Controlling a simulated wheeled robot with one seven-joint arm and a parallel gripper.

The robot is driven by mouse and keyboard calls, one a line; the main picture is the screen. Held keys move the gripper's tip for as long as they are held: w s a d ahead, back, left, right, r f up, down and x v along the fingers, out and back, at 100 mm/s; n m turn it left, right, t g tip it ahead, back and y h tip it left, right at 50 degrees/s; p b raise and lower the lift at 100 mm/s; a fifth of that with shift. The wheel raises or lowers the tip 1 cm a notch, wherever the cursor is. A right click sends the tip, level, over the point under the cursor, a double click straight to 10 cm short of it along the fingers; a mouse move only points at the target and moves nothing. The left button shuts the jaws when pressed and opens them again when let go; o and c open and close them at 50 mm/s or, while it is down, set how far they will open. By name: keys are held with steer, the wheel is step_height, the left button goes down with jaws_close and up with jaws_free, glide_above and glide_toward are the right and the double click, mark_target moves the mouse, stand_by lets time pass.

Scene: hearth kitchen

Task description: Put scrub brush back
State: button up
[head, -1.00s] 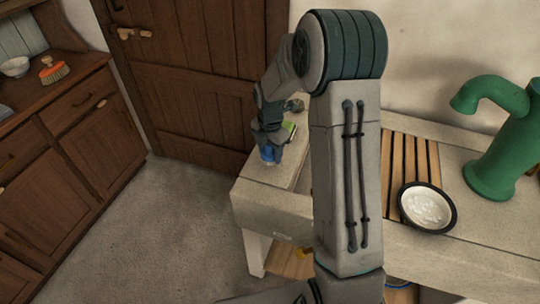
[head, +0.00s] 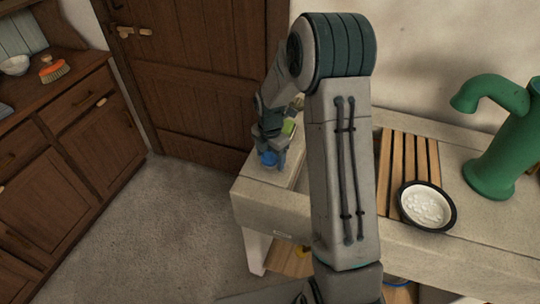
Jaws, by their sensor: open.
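An orange brush with pale bristles and a small knob on top (head: 54,70) lies on the wooden dresser top at the far left; it looks like the scrub brush. My gripper (head: 271,151) is far from it, low over the left end of the stone counter, pointing down. It is open. A blue thing (head: 268,159) shows right at its fingertips; I cannot tell if they touch. A green thing (head: 289,127) is just behind the gripper, partly hidden by it. My arm hides part of the counter.
A white bowl (head: 15,66) stands beside the brush on the dresser (head: 85,72). On the counter (head: 262,200), a dark-rimmed dish with white pieces (head: 426,207) sits by a slatted wooden rack (head: 408,160). A green pump (head: 492,150) stands right. The floor (head: 170,215) is clear.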

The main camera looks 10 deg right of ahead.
step_height(320, 180, up, 12)
steer(key=shift+r+b, duration=0.1)
steer(key=shift+b, duration=0.2)
steer(key=s+r+m+t, duration=0.1)
steer(key=s+r+m, duration=0.2)
steer(key=s+m, duration=0.9)
steer(key=s+r+m+t, duration=0.2)
steer(key=s+r+m, duration=0.2)
steer(key=s+m, duration=0.8)
steer(key=shift+s+m, duration=0.3)
steer(key=shift+s, duration=0.25)
steer(key=shift+a+r, duration=0.1)
